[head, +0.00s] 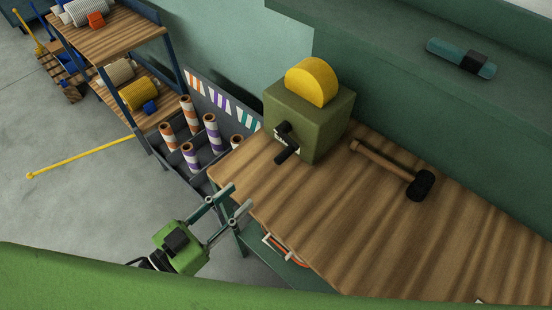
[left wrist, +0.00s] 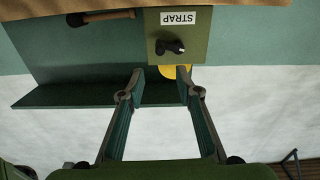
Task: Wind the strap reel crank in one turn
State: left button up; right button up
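The strap reel is an olive-green box (head: 308,122) with a yellow disc (head: 312,82) standing out of its top. It stands at the back left of the wooden bench. Its black crank (head: 286,144) is on the face towards the bench's left edge. In the left wrist view the crank (left wrist: 170,47) shows below an upside-down STRAP label (left wrist: 179,18). My left gripper (head: 238,197) is open and empty, in front of the bench's left edge. It is apart from the crank. In the left wrist view its fingertips (left wrist: 160,72) point towards the box. My right gripper is not in view.
A mallet (head: 395,168) lies on the bench (head: 370,230) right of the reel. A rack of rolls (head: 205,140) and a shelf (head: 110,35) stand to the left. A yellow pole (head: 80,158) crosses the floor. A teal tool (head: 460,58) lies on the back ledge.

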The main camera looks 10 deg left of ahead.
aim_at(276, 163)
pick_arm(q)
jog(key=shift+m, duration=0.3)
jog(key=p+x, duration=0.2)
jog(key=x, duration=1.1)
jog(key=shift+w+d+p, duration=0.2)
jog(key=shift+w+p, duration=0.05)
jog(key=shift+p, duration=0.15)
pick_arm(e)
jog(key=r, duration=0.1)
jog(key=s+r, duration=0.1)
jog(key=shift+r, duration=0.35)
pick_arm(q)
grip_shut()
